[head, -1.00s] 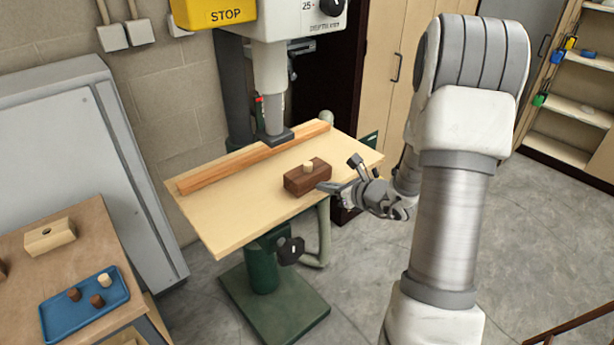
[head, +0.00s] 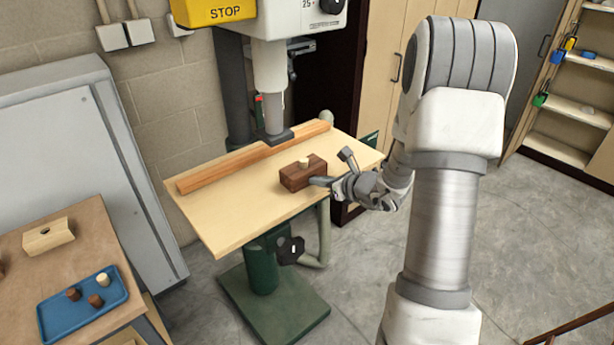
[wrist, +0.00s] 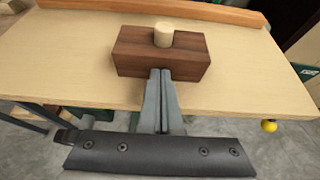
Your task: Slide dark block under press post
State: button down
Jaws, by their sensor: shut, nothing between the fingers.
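The dark block (head: 302,175) lies on the press table (head: 232,212), with a light peg (head: 304,162) standing up from its top. It also shows in the wrist view (wrist: 140,55). The press post (head: 272,95), with a dark flat foot (head: 275,137), hangs behind and left of the block. A gap of bare board lies between the foot and the block. My gripper (head: 318,181) is shut and empty. In the wrist view its closed fingertips (wrist: 160,73) are at the block's near face and appear to touch it.
A long wooden fence (head: 225,170) runs along the back of the table, behind the block and beneath the foot. At the left, a bench holds a blue tray (head: 62,322) with several small pegs and a light wooden block (head: 48,237). A yellow STOP box (head: 213,12) hangs above.

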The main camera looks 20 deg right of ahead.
jog(key=shift+w+a+b, duration=0.35)
jog(key=shift+w+a, duration=0.3)
jog(key=shift+w, duration=1.15)
jog(key=shift+w+a+b, duration=0.3)
jog(key=shift+w+a, duration=0.4)
jog(key=shift+w, duration=1.1)
jog(key=shift+w+a+b, duration=0.35)
jog(key=shift+w+a, duration=0.3)
jog(key=shift+w, duration=1.15)
jog(key=shift+s+d+r+b, duration=0.2)
jog(key=shift+s+d, duration=0.35)
jog(key=shift+s, duration=0.9)
jog(key=shift+s+d+r+b, duration=0.15)
jog(key=shift+s+d+b, duration=0.3)
jog(key=shift+s, duration=0.95)
jog(key=shift+s+d+r+b, duration=0.15)
jog(key=shift+s+d, duration=0.45)
jog(key=shift+s, duration=0.85)
